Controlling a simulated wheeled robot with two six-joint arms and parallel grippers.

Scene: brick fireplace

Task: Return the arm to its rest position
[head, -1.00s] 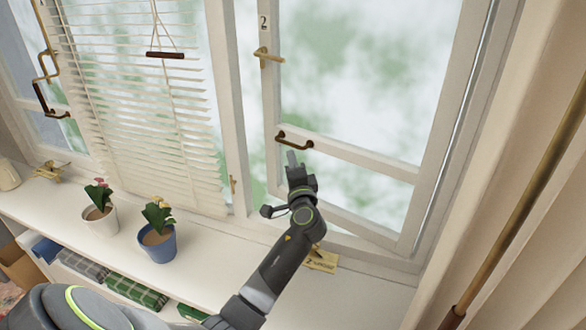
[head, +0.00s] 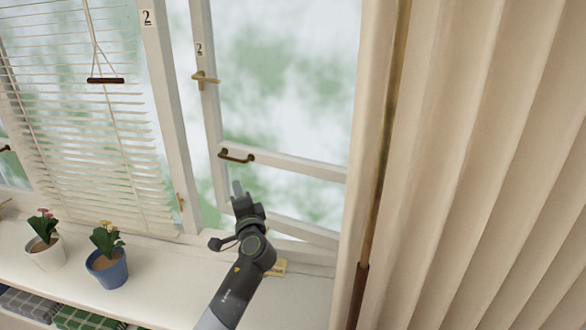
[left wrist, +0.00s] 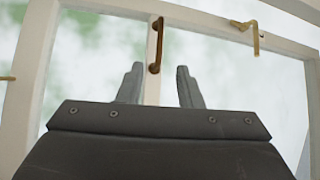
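My left gripper (head: 238,190) is just below the brown pull handle (head: 236,156) of the window sash marked 2 in the head view. In the left wrist view its two fingers (left wrist: 158,88) stand apart with nothing between them. The handle (left wrist: 156,45) shows beyond the fingertips and looks apart from them. The window sash (head: 212,110) looks ajar, with a gap between it and the fixed frame. A brass latch (head: 205,79) is on the sash above the handle; it also shows in the left wrist view (left wrist: 250,32). My right gripper is not in view.
A white sill (head: 170,295) runs under the window, with a blue flowerpot (head: 108,270) and a white flowerpot (head: 46,256) on the left. A yellowish tag (head: 277,268) lies behind my arm. A blind (head: 85,130) hangs left; a curtain (head: 470,170) fills the right.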

